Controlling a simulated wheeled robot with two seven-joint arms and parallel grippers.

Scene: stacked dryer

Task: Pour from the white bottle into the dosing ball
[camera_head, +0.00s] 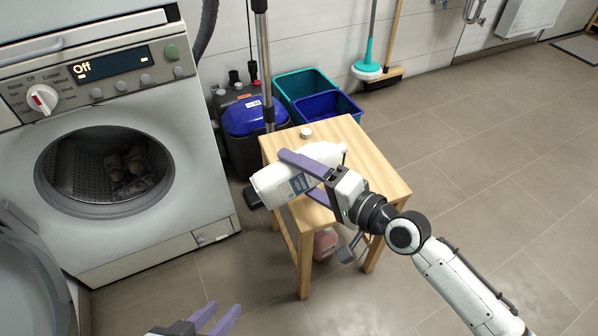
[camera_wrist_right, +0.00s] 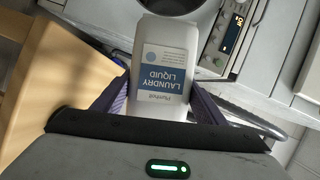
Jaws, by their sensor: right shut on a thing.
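The white bottle (camera_head: 285,184), with a blue-and-white label, is tilted well over above the wooden table, its base toward the lower left and its neck toward the upper right. My right gripper (camera_head: 297,172) is shut on its body, one purple finger on each side. In the right wrist view the bottle (camera_wrist_right: 165,65) sits between the fingers, its "Laundry Liquid" label upside down. A small white round thing (camera_head: 306,133) lies on the table's back edge; I cannot tell if it is the dosing ball or a cap. My left gripper (camera_head: 215,318) is open and empty at the bottom edge.
The small wooden table (camera_head: 378,172) has bare top to the right of the bottle. A pink container (camera_head: 325,243) stands beneath it. The dryer (camera_head: 150,235) is at left, with blue (camera_head: 325,106) and teal (camera_head: 296,82) bins behind the table. Floor at right is clear.

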